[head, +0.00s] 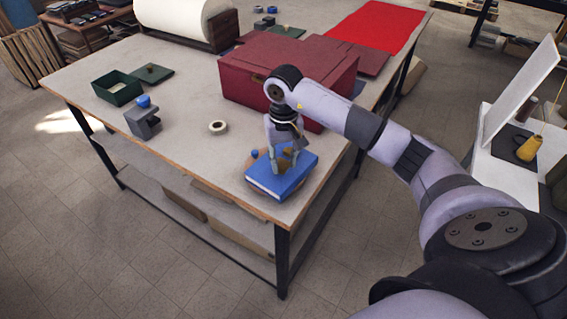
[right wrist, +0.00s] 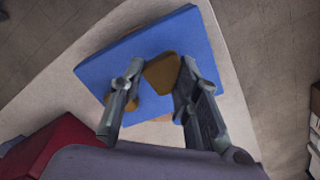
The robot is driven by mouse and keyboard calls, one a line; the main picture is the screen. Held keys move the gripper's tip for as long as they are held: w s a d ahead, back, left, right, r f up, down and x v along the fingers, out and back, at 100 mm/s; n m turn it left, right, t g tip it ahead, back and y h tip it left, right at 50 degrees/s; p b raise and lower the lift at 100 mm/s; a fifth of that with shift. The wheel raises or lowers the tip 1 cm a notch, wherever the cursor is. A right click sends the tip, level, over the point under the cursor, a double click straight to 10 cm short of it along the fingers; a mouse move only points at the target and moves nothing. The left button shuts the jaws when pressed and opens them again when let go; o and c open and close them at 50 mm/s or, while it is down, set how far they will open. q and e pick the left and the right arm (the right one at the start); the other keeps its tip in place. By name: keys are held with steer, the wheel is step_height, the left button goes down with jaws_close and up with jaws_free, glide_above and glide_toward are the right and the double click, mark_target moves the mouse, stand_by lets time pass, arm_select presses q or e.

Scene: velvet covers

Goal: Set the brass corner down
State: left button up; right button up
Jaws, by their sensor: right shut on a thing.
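My right gripper (head: 283,163) points down over a blue book-like block (head: 268,184) at the table's near corner. It is shut on a small brass corner (right wrist: 162,71), which shows between the fingers in the right wrist view, over the blue cover (right wrist: 190,35). I cannot tell whether the brass corner touches the cover. Another brass-coloured piece (right wrist: 132,102) is partly hidden by the left finger in that view. My left gripper is not in view.
The grey table (head: 190,165) also holds a large dark red box (head: 240,85), a tape roll (head: 217,127), a grey clamp-like block (head: 142,122) with a blue knob, and an open green box (head: 118,90). The table's near edge lies close to the blue block.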

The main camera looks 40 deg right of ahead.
step_height(320, 180, down, 2)
steer(key=shift+s+f+p, duration=0.1)
steer(key=shift+f+p, duration=0.05)
steer(key=shift+p, duration=0.15)
steer(key=shift+f, duration=0.25)
steer(key=o, duration=0.9)
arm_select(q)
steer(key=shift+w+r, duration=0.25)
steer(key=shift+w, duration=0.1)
arm_select(e)
steer(key=shift+r, duration=0.1)
